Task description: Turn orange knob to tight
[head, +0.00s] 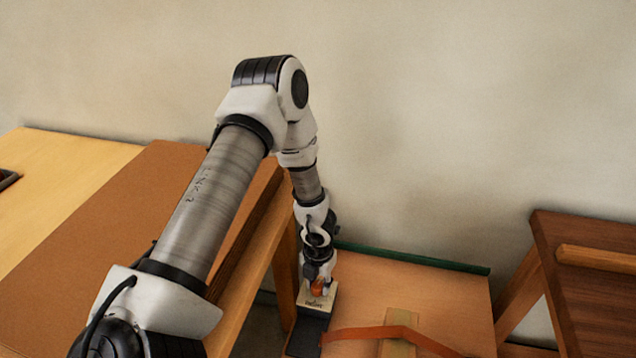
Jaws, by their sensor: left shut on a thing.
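The orange knob (318,287) shows as a small orange patch at the end of my left arm, above a pale label plate (317,301). The lettering on the plate is too small to read surely. My left gripper (317,282) points down and is shut on the knob. The fingers and arm hide most of the knob, so its turn angle cannot be told. My right gripper is not in view.
A dark block (306,335) lies in front of the plate. An orange strap (385,331) crosses the low wooden board (420,290), which has a green back edge (410,258). A wooden table (75,165) stands left, a dark wood bench (590,235) right. The wall is behind.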

